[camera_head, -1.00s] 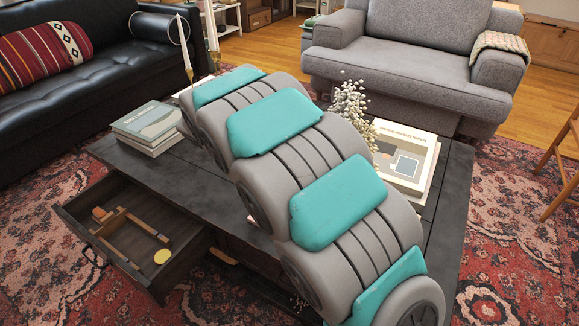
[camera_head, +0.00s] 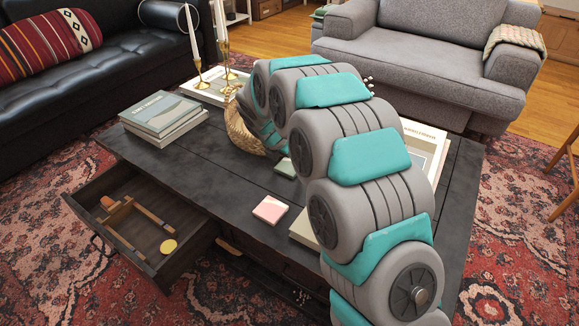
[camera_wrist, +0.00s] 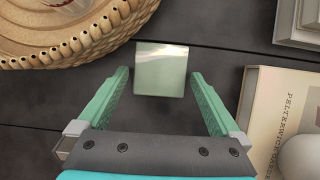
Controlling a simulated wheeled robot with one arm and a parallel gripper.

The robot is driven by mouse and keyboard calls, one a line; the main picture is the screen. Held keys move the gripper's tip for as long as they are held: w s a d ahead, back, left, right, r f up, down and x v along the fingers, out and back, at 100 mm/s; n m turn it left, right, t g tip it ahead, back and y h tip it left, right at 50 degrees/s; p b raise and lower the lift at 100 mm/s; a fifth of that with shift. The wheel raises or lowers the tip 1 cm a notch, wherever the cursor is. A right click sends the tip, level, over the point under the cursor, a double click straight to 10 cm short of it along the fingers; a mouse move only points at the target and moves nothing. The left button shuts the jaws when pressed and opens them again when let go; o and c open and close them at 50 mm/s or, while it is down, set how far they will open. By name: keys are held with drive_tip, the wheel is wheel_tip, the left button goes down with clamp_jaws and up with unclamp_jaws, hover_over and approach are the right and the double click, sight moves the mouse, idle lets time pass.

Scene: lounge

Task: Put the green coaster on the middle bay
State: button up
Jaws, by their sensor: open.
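The green coaster (camera_head: 285,168) is a small square lying flat on the dark coffee table (camera_head: 190,178). In the wrist view the green coaster (camera_wrist: 161,62) lies just ahead of and between the fingertips of my gripper (camera_wrist: 159,76). My gripper is open, with nothing held; I cannot tell its exact height above the table. In the head view my arm hides most of the gripper. The pulled-out drawer (camera_head: 185,272) at the table's front left has wooden dividers (camera_head: 121,213) splitting its inside. It holds a yellow round piece (camera_head: 169,246) and a small orange-brown piece (camera_head: 107,203).
A woven basket (camera_head: 243,133) stands close to the coaster; its rim (camera_wrist: 60,52) is near my left finger. A pink coaster (camera_head: 270,209) lies nearer the front edge. Books (camera_head: 163,116), candlesticks (camera_head: 198,80) and a pale book (camera_wrist: 262,110) at right also stand around.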

drive_tip(key=shift+x, duration=0.75)
drive_tip(key=shift+r, duration=0.1)
drive_tip(key=c, duration=1.4)
